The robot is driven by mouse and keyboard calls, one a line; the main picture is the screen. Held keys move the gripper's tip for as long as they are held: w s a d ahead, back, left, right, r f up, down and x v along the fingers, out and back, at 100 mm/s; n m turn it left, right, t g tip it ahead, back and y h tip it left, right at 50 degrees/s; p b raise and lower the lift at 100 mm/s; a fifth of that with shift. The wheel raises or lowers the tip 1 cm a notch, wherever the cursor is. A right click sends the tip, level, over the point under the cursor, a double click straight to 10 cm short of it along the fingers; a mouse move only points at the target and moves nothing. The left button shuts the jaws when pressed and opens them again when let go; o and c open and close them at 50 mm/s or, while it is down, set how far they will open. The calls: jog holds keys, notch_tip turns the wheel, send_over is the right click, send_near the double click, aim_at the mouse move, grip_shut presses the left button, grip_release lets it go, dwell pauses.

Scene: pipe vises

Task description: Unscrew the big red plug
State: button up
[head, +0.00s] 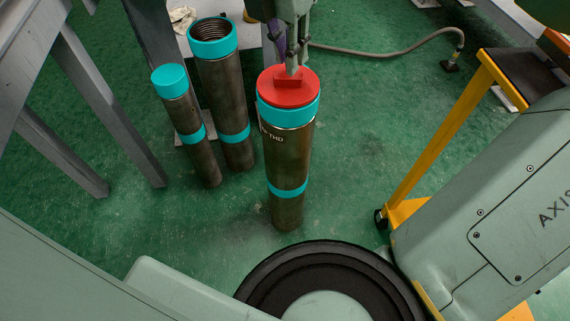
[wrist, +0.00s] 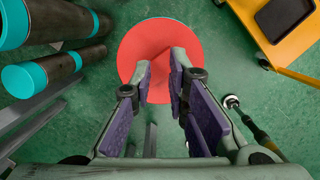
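The big red plug (head: 288,90) is a round red cap with a raised block on top. It sits in the teal-collared top of an upright brown pipe (head: 290,160) marked "THD". My gripper (head: 292,68) points down at the raised block, its fingertips at or just above it. In the wrist view the plug (wrist: 130,55) is a red disc under my gripper (wrist: 160,75). The purple-padded fingers stand apart, with red showing between them. They hide part of the block, so I cannot tell whether they touch it.
Left of the plugged pipe stand a pipe with an open threaded top (head: 212,38) and a thinner teal-capped pipe (head: 170,80). A yellow-framed cart (head: 440,130) is at right. Grey metal legs (head: 85,110) stand at left. Green floor is clear between.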

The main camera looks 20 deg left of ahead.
jog(key=shift+f+b, duration=0.6)
jog(key=shift+f, duration=0.35)
grip_shut()
jog(key=n+y+p, duration=0.1)
jog(key=n, duration=0.6)
jog(key=shift+r+p, duration=0.15)
jog(key=shift+p, duration=0.15)
jog(key=n+y+p, duration=0.1)
jog(key=n, duration=0.3)
jog(key=shift+w, duration=0.1)
jog(key=shift+n+g, duration=0.5)
jog(key=shift+n, duration=1.2)
jog(key=shift+p, duration=0.35)
